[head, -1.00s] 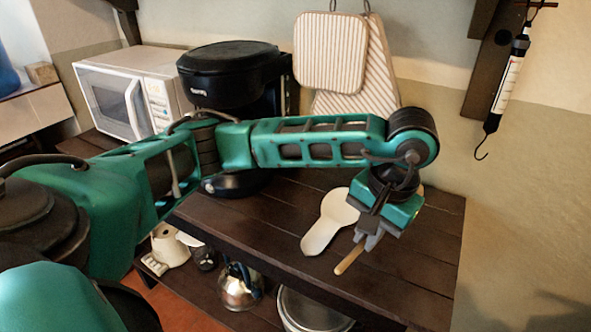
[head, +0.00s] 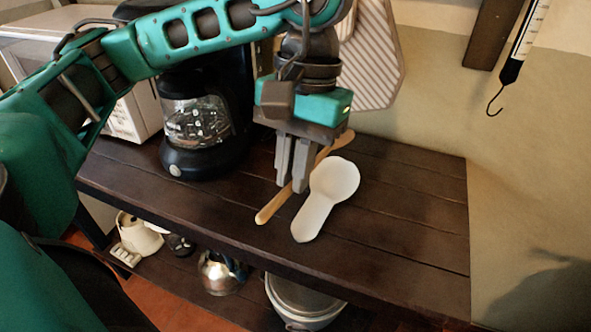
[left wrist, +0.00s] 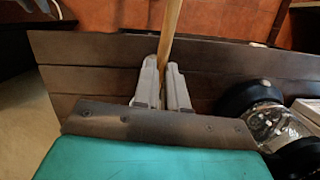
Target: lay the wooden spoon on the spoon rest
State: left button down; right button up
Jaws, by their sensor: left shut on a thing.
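The wooden spoon (head: 271,207) is in my left gripper (head: 292,187), which is shut on its handle. The spoon slants from lower left to upper right, and its far end shows behind the fingers. In the left wrist view, the handle (left wrist: 171,30) runs up from between the fingers (left wrist: 161,85). The white spoon rest (head: 335,181) lies on the dark wooden shelf (head: 400,215), just right of the gripper. The spoon is left of and behind the rest. I cannot tell its exact height above the shelf. My right gripper is not in view.
Striped pot holders (head: 375,60) hang on the wall behind. The shelf right of the rest is clear. A kettle (head: 220,273) and a pot (head: 300,300) sit below.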

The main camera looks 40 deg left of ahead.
pick_arm(q)
jog(key=shift+f+b, duration=0.3)
jog(key=shift+f, duration=0.35)
jog(key=x, duration=0.1)
jog(key=b+x, duration=0.1)
jog(key=shift+w+f, duration=0.2)
jog(key=shift+f, duration=0.1)
jog(key=shift+w+b+x, duration=0.2)
jog(key=shift+b+x, duration=0.65)
jog(key=shift+b, duration=0.05)
jog(key=shift+w+b+x, duration=0.15)
jog(key=shift+b+x, duration=0.75)
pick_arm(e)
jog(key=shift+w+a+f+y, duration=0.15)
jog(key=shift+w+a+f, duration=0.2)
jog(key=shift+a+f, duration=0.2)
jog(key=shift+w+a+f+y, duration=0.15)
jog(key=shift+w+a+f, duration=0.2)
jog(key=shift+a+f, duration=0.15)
pick_arm(q)
jog(key=shift+f+b, duration=0.3)
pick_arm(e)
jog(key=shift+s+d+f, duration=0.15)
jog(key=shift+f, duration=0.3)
pick_arm(q)
jog(key=shift+f+b, duration=0.55)
jog(key=shift+b, duration=0.2)
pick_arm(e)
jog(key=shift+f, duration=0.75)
